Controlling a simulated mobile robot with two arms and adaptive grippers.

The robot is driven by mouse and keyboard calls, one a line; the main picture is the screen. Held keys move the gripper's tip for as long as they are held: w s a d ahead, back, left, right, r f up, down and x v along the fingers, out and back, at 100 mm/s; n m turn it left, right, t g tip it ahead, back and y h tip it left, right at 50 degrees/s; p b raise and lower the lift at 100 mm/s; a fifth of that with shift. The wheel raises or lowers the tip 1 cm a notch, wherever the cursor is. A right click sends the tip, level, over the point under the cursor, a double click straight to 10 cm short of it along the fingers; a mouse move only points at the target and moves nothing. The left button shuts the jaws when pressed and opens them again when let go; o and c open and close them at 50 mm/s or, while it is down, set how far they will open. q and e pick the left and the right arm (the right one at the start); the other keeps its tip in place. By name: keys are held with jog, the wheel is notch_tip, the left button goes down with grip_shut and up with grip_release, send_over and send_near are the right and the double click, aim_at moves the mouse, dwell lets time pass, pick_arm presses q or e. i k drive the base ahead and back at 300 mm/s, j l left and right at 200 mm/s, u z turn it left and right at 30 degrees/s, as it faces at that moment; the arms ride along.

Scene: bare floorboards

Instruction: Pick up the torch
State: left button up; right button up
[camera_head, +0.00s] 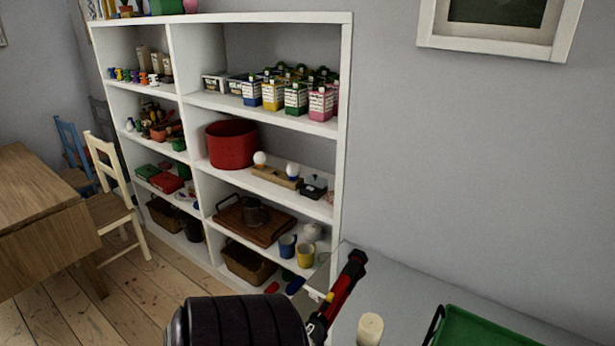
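A red and black torch-like object (344,288) is in the lower middle, tilted with its black end up and to the right, in front of a grey surface. Its lower end runs down beside a large black rounded link of my own arm. Dark parts at that lower end (318,325) may be my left gripper, but the link hides most of them. I cannot tell whether fingers are closed around the object or only beside it. My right gripper is not in view.
A grey surface (400,290) against the wall holds a cream cylinder (369,329) and a green tray (480,330). A loaded white shelf unit (345,120) stands behind. A wooden table (35,195) and chair (112,200) are at left. Floorboards between are mostly clear.

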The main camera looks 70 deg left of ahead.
aim_at(357, 259)
jog(key=u, duration=2.1)
